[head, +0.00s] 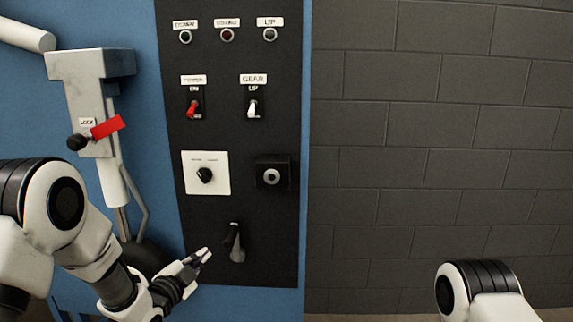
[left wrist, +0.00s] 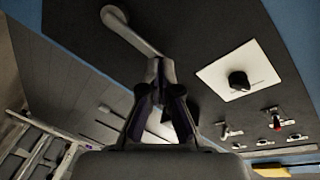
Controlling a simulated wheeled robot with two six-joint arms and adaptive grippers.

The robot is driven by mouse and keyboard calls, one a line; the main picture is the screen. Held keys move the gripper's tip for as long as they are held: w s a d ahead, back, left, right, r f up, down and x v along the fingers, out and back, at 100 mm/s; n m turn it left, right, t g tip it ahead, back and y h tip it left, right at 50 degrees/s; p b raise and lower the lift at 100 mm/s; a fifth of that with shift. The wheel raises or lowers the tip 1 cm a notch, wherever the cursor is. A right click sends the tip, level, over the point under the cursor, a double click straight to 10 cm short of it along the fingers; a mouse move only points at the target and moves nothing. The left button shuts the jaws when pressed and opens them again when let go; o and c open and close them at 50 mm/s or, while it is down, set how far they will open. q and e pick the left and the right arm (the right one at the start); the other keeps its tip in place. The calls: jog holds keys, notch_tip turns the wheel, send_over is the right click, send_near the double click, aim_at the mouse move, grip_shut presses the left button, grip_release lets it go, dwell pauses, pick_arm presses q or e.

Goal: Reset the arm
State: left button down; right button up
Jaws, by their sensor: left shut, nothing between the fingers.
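My left gripper (head: 203,255) is in front of the lower part of a black control panel (head: 222,145). It is shut and empty, just left of a grey lever handle (head: 237,248). In the left wrist view the shut fingers (left wrist: 160,70) lie close to the lever handle (left wrist: 130,32) in the picture; I cannot tell whether they touch it. Part of my right arm shows at the bottom right of the head view, but its gripper does not.
The panel carries a black knob on a white plate (head: 206,173), a red switch (head: 193,110), a gear switch (head: 253,109) and indicator lights (head: 227,35). A landing-gear strut (head: 90,90) with a red tag (head: 107,127) stands left. A grey block wall (head: 440,140) is right.

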pick_arm(q)
jog(key=s+a+f+n+g+y+p, duration=0.25)
jog(key=s+f+n+g, duration=0.45)
jog(key=s+f, duration=1.55)
jog(key=s+f+n+g, duration=0.1)
jog(key=s+n+g, duration=0.1)
jog(key=s, duration=0.5)
jog(key=s+a+f+n+g+y+p, duration=0.1)
jog(key=s+f+n+g, duration=0.1)
jog(key=s+g, duration=0.2)
jog(key=s+f+n+g+y, duration=0.1)
jog(key=s+f+n+g, duration=0.1)
jog(key=s, duration=0.8)
jog(key=shift+a+f+n+g+p, duration=0.15)
jog(key=shift+a+n+g+p, duration=0.2)
jog(key=shift+g, duration=0.55)
pick_arm(e)
notch_tip(320, 180, up, 5)
jog(key=shift+r, duration=0.1)
jog(key=shift+s, duration=0.1)
